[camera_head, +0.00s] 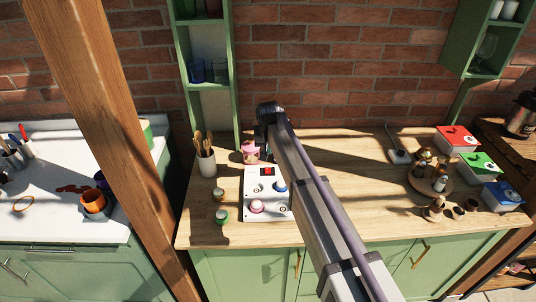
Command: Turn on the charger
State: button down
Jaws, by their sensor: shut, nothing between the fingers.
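A white panel (257,208) lies on the wooden counter at the centre, partly covered by my arm at its right. It looks like the charger. It has a red switch (267,171) near its far edge; whether it is on or off cannot be told. A blue round piece (280,186) and a pink round piece (257,206) sit on it. My gripper (267,152) hangs under the dark wrist at the arm's far end, just beyond the panel and beside a pink-topped figure (250,151). It is shut and empty, with its fingertips small and partly hidden.
Small jars (221,215) and a utensil cup (206,164) stand left of the panel. A round tray (416,187) of items, a small white device (399,157) and red, green and blue boxes (458,139) are at the right. A wooden post (103,110) rises at the left.

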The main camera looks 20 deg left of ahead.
aim_at(267, 172)
jog(key=b+x, duration=0.3)
jog(key=s+b+x, duration=0.1)
jog(key=b+x, duration=0.2)
jog(key=x, duration=0.1)
jog(key=b+x, duration=0.3)
jog(key=x, duration=0.1)
jog(key=shift+s+d+f+b, duration=0.2)
jog(key=shift+s+b, duration=0.05)
jog(key=shift+b, duration=0.05)
jog(key=shift+r, duration=0.15)
jog(key=shift+s, duration=0.1)
